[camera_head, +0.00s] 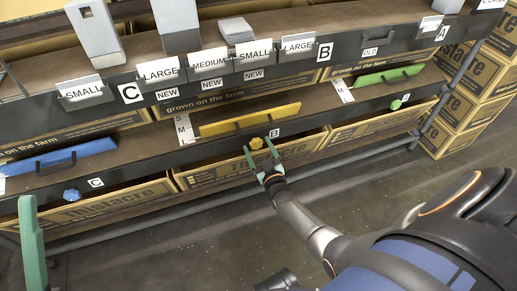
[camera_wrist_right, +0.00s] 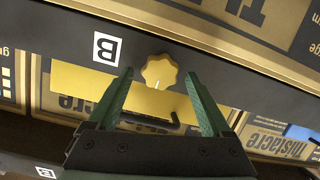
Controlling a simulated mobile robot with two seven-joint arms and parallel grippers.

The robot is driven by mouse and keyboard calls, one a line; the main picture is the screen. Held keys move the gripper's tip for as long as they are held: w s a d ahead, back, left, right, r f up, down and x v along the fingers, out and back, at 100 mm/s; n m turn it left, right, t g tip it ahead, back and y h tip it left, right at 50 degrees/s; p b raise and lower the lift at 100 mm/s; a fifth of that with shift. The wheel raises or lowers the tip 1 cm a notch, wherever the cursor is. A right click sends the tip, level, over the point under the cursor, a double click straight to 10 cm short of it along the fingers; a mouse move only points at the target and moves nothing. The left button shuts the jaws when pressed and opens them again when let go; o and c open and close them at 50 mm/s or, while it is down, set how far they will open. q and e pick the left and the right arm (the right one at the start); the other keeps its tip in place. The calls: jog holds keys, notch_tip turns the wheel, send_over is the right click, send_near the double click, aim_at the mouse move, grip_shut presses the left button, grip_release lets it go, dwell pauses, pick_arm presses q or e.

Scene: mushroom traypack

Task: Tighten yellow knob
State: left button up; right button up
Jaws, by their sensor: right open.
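The yellow knob (camera_head: 256,143) sits on the dark front edge of the middle shelf, under the yellow panel and left of a "B" label. In the right wrist view the knob (camera_wrist_right: 159,71) has a scalloped rim and a small white mark. My right gripper (camera_head: 261,152) is open, its green fingers pointing at the knob. In the wrist view the right gripper's fingertips (camera_wrist_right: 159,76) lie on either side of the knob with gaps to both. I cannot tell how far the tips reach along it. A green finger of my left gripper (camera_head: 32,245) shows at the lower left.
A blue knob (camera_head: 71,195) and a green knob (camera_head: 395,105) sit on the same shelf edge. The yellow panel (camera_head: 250,119) with a dark handle is just above. Cardboard boxes (camera_head: 110,208) fill the lower shelf. The floor in front is clear.

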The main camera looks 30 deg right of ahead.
jog(key=shift+c, duration=0.4)
grip_shut()
